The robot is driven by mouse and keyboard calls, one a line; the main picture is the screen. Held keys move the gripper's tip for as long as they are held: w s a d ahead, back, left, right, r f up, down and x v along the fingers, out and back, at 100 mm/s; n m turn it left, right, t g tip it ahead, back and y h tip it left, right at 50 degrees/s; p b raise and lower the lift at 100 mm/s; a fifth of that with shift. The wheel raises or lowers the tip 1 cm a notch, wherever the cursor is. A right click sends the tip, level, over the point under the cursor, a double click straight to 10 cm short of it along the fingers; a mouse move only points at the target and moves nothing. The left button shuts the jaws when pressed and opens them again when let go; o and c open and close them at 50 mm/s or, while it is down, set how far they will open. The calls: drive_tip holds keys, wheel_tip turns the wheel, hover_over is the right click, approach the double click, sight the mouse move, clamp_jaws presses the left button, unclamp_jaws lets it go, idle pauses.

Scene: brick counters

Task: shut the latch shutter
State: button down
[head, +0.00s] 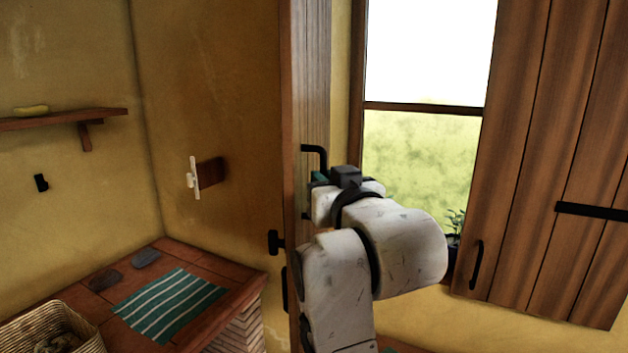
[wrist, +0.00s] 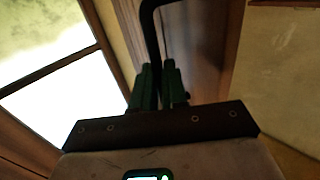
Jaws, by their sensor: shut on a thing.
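The left wooden shutter (head: 313,80) stands swung out from the window, seen nearly edge-on; it also shows in the wrist view (wrist: 200,45). A black latch piece (head: 275,242) sticks out at its edge. My gripper (head: 320,178) is at the shutter's black bar handle (head: 318,150). In the wrist view my gripper's green fingers (wrist: 159,85) are closed on the handle (wrist: 150,25), one on each side. My arm hides the lower part of this shutter. The right shutter (head: 540,150), with a black handle (head: 476,265), is also swung away from the window opening.
The bright window (head: 425,130) lies between the shutters, with a potted plant (head: 455,225) on its sill, partly behind my arm. A tiled counter (head: 215,265) at the left holds a striped cloth (head: 165,305) and a basket (head: 60,325). A shelf (head: 60,120) is on the left wall.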

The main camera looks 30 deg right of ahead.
drive_tip(key=shift+d+f, duration=0.15)
drive_tip(key=shift+d, duration=0.3)
drive_tip(key=c, duration=1.6)
unclamp_jaws()
drive_tip(key=shift+c, duration=0.2)
drive_tip(key=o, duration=0.3)
drive_tip(key=shift+w+d+f, duration=0.1)
drive_tip(key=shift+w+d, duration=0.05)
drive_tip(key=shift+d, duration=0.05)
drive_tip(key=shift+o, duration=0.8)
drive_tip(key=shift+a, duration=0.25)
